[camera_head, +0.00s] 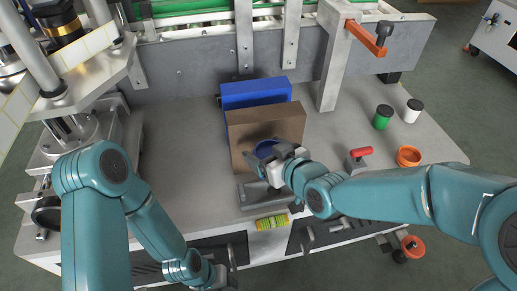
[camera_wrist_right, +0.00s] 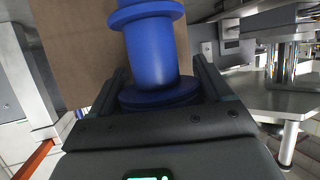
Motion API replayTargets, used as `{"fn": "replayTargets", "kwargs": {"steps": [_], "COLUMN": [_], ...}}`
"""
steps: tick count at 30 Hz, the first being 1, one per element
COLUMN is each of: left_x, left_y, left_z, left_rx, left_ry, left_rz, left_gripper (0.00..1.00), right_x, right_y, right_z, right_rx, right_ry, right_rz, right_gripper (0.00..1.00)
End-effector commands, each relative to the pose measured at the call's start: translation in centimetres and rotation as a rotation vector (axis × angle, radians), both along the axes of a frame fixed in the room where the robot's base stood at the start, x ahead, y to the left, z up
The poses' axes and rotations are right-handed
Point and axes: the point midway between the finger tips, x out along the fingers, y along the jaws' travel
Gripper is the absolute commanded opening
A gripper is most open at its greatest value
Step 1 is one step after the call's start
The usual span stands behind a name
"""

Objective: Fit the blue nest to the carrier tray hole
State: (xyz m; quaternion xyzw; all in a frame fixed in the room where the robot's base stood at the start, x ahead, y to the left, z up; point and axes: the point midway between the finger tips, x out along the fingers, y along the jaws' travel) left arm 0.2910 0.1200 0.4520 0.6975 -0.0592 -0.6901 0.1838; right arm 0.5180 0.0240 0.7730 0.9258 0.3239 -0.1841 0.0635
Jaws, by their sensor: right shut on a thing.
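The blue nest (camera_head: 265,149) is a blue flanged cylinder; in the wrist view (camera_wrist_right: 151,55) it stands between the two dark fingers. My right gripper (camera_head: 262,161) is shut on it, in front of a brown box. The nest is partly hidden by the gripper in the head view. A dark grey flat block (camera_head: 249,196) lies on the bench just below my right gripper; I cannot tell whether it is the carrier tray, and no hole shows. My left gripper (camera_head: 217,279) is low at the bottom edge of the head view, its fingers unclear.
The brown box (camera_head: 264,127) and a blue bin (camera_head: 255,92) stand behind the nest. A red-handled clamp (camera_head: 360,159), an orange ring (camera_head: 408,156), and green (camera_head: 382,117) and white (camera_head: 412,111) jars sit at right. The grey bench (camera_head: 180,140) is clear left of the box.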

Motion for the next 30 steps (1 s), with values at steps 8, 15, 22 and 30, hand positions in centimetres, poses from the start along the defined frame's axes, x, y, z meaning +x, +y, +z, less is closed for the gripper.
{"fn": "replayTargets", "kwargs": {"steps": [8,15,22,30], "left_x": [0.0,0.0,0.0,0.0], "left_y": [0.0,0.0,0.0,0.0], "left_z": [-0.4,-0.4,-0.9,-3.2], "left_rx": [0.000,0.000,0.000,0.000], "left_ry": [0.000,0.000,0.000,0.000], "left_rz": [0.000,0.000,0.000,0.000], "left_gripper": [0.43,0.43,0.43,0.43], "right_x": [0.8,0.8,0.8,0.9], "right_y": [-2.1,-2.1,-2.1,-2.2], "right_z": [-0.6,-0.6,-0.7,-2.7], "right_rx": [0.000,0.000,0.002,0.004], "right_ry": [0.000,0.000,0.001,0.003], "right_rz": [-0.036,-0.036,-0.037,-0.039], "right_gripper": [0.48,0.48,0.48,0.48]}}
